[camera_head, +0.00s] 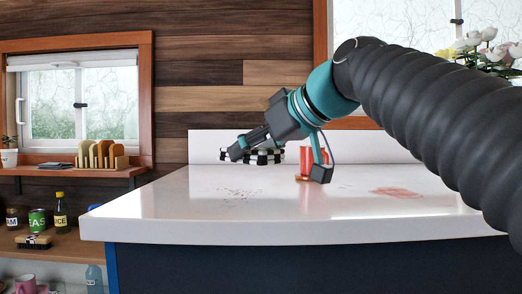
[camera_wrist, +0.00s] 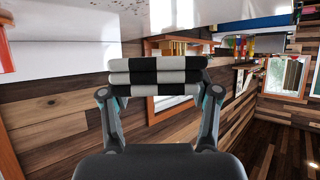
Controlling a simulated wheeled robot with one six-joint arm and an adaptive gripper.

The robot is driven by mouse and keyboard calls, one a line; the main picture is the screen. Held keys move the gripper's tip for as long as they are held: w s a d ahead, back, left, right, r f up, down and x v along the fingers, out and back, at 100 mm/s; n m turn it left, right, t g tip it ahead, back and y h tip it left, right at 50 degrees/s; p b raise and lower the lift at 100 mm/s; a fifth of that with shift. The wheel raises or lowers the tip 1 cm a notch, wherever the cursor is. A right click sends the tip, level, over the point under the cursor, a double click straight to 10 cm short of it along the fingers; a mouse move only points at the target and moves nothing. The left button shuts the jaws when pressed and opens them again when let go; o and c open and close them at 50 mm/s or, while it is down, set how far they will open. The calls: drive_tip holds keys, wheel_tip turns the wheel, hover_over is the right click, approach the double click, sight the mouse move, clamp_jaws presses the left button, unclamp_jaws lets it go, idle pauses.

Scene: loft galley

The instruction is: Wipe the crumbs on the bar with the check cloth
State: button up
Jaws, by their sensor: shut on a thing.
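The check cloth (camera_wrist: 156,76), black and white and folded in layers, is between the fingers of my gripper (camera_wrist: 157,92) in the wrist view. My gripper is shut on it. In the head view my gripper (camera_head: 240,152) holds the cloth (camera_head: 264,157) above the far left part of the white bar (camera_head: 190,210). Dark crumbs (camera_head: 238,193) lie scattered on the bar's left part, nearer the front than the cloth. The cloth appears clear of the bar top.
A reddish stain (camera_head: 396,193) marks the bar's right part. A red item (camera_head: 306,160) stands at the back middle, partly behind my arm. Flowers (camera_head: 485,50) show at upper right. A shelf at left holds a toast rack (camera_head: 102,156), jars and a brush (camera_head: 34,241).

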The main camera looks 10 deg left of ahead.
sight(254, 148)
drive_tip(key=shift+r, duration=0.3)
drive_tip(key=shift+r+p, duration=0.95)
drive_tip(key=shift+r, duration=0.45)
